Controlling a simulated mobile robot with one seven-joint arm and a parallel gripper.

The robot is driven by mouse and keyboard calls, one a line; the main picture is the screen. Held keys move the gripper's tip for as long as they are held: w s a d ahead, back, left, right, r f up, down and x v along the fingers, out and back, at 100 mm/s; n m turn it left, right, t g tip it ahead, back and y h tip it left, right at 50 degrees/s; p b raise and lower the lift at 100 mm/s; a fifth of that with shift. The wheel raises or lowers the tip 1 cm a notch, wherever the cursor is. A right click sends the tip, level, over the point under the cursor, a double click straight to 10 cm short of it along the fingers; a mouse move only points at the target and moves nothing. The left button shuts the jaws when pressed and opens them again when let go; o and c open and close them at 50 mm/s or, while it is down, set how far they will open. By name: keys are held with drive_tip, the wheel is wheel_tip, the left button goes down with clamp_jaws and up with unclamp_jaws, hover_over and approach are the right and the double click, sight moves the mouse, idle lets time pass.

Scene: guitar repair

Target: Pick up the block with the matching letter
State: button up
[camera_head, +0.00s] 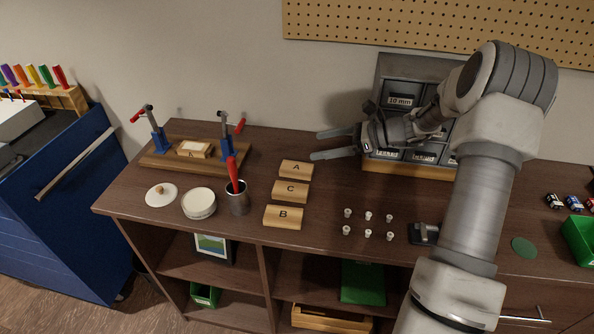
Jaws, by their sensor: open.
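Three wooden blocks lie in a column on the brown bench top. The block marked A (297,170) is farthest back, the block marked C (290,192) is in the middle, and the block marked B (283,217) is nearest. A smaller pale piece (194,149) sits on the wooden clamp board (157,160) at the left; a dark letter on its front looks like A but is too small to be sure. My gripper (316,145) is open and empty. Its fingers point left, above and slightly right of block A, apart from it.
A cup with a red-handled tool (238,200) stands left of the blocks, beside a round white tin (198,203) and its lid (161,195). Several small white pegs (368,215) stand to the right. A drawer cabinet (402,90) stands behind my gripper.

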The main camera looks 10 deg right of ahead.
approach(295, 167)
drive_tip(key=shift+b+x, duration=0.35)
drive_tip(key=shift+x, duration=0.7)
drive_tip(key=x, duration=0.7)
drive_tip(key=shift+w+a+f+b, duration=0.1)
drive_tip(key=shift+b, duration=0.2)
drive_tip(key=c, duration=1.5)
drive_tip(key=shift+o, duration=0.2)
